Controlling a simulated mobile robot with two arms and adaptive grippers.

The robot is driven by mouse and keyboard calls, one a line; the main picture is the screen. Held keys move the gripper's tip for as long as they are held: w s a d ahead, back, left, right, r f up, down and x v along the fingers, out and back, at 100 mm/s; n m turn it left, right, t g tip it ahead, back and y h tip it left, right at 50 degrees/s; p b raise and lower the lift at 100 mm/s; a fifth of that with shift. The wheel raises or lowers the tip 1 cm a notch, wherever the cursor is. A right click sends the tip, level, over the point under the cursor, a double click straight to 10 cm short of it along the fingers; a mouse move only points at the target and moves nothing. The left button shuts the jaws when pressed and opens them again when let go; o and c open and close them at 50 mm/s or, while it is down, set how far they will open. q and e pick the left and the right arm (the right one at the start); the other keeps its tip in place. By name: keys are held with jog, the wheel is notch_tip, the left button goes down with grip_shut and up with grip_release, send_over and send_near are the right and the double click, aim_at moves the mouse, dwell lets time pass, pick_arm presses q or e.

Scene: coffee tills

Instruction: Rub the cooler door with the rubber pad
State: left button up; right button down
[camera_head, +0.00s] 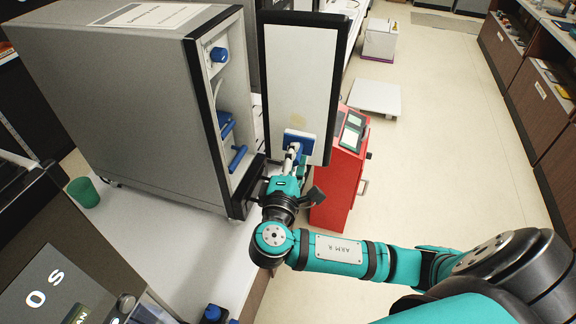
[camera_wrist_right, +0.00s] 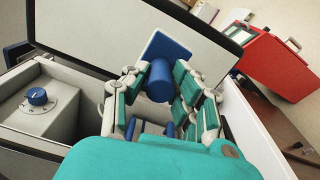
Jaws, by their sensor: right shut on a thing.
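The cooler (camera_head: 125,95) is a grey box on the white counter at the left. Its door (camera_head: 298,75) stands open, a white panel with a black edge; it also shows across the top of the right wrist view (camera_wrist_right: 95,28). My right gripper (camera_head: 294,160) is shut on the blue handle of the rubber pad (camera_head: 300,137). In the right wrist view the fingers close around the round handle (camera_wrist_right: 160,82), with the flat blue pad (camera_wrist_right: 166,47) beyond it. The pad overlaps the lower part of the door's white face; I cannot tell whether it touches. My left gripper is not in view.
Inside the cooler front are a blue knob (camera_head: 219,54) and blue handles (camera_head: 237,158). A red cabinet (camera_head: 340,175) stands just right of the door. A green cup (camera_head: 84,192) is on the counter. The floor (camera_head: 450,130) at the right is clear.

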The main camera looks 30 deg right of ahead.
aim_at(300, 141)
jog(key=b+x, duration=0.1)
jog(key=x, duration=0.3)
jog(key=shift+w+d, duration=0.1)
jog(key=shift+w, duration=0.05)
jog(key=shift+w+d, duration=0.5)
